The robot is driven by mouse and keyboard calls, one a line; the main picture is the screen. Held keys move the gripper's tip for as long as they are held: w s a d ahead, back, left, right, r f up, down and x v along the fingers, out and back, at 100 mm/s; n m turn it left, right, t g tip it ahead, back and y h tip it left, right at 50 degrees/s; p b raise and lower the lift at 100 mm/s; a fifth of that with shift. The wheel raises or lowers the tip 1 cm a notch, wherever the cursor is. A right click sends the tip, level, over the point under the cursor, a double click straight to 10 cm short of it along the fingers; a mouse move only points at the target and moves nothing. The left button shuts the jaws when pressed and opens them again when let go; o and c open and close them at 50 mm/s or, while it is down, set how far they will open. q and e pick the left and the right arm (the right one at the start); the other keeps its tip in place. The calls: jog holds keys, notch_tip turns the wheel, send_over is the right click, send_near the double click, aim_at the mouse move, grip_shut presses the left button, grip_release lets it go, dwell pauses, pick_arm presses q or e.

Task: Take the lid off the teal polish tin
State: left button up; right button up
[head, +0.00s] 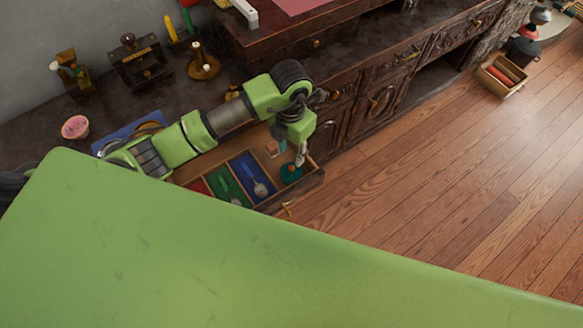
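The teal polish tin (291,173) shows as a small round teal shape at the right end of the open drawer (316,180). My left gripper (299,160) points down at the tin from above, with its tips at or just over the tin's far edge. The fingers are too small to tell whether they are open or shut, or whether they touch the tin. I cannot make out a separate lid. My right gripper is out of view.
The drawer has red, green and blue (252,175) lined compartments, with spoon-like silver pieces in some. A pink bowl (75,127) and a blue tray (118,133) sit on the dark cabinet top.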

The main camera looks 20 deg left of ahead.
aim_at(291, 168)
pick_arm(q)
jog(key=shift+f, duration=0.75)
jog(key=shift+w+f, duration=0.15)
jog(key=shift+f, duration=0.25)
jog(key=shift+s+f, duration=0.15)
jog(key=shift+f, duration=0.45)
jog(key=shift+s+f, duration=0.15)
jog(key=shift+f, duration=0.4)
notch_tip(291, 168, down, 2)
jog(key=shift+f+p, duration=0.25)
jog(key=shift+p, duration=0.05)
jog(key=shift+f, duration=0.35)
jog(key=shift+w, duration=0.1)
grip_shut()
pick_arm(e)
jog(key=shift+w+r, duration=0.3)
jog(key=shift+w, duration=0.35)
